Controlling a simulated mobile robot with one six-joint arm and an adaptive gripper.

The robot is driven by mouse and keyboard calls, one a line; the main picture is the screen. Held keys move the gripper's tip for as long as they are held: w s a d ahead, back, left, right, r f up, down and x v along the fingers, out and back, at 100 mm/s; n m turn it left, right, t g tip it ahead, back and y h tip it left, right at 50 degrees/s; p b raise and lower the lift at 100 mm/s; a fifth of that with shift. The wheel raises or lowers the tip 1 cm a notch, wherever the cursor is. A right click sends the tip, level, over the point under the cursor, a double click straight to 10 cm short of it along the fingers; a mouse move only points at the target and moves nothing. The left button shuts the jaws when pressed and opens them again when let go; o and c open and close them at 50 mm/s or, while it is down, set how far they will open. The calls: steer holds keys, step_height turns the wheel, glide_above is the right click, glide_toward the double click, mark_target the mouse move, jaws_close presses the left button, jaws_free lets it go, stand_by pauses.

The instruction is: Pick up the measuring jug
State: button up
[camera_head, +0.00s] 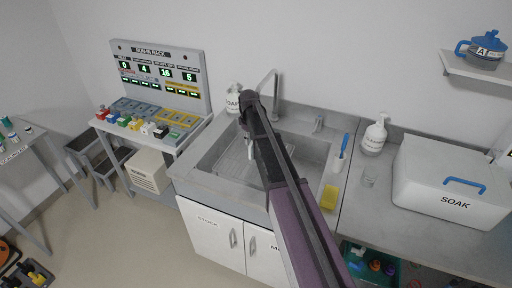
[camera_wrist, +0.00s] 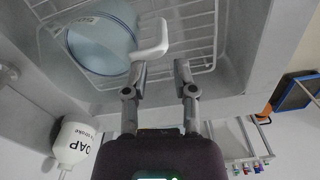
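A pale blue, translucent jug with a white handle (camera_wrist: 100,38) lies in the white wire rack (camera_wrist: 190,22) in the wrist view. My gripper (camera_wrist: 161,66) is open and empty. Its two fingers are apart just short of the handle, with the left fingertip close to the handle's lower end; I cannot tell if they touch. In the head view my arm hides most of this jug and the gripper's fingers. Another jug, blue and marked A (camera_head: 482,50), stands on the wall shelf at the upper right.
The rack sits in the sink (camera_head: 312,150), between a soap bottle (camera_head: 233,102) at the back left and a pump bottle (camera_head: 375,136) on the right. A white SOAK box (camera_head: 450,180) fills the right counter. A yellow sponge (camera_head: 329,197) lies by the sink.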

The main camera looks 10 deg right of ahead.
mark_target(250, 148)
steer(key=shift+f, duration=0.1)
steer(key=shift+s+f+b, duration=0.15)
steer(key=shift+f+b, duration=2.4)
steer(key=shift+b, duration=0.05)
jaws_close()
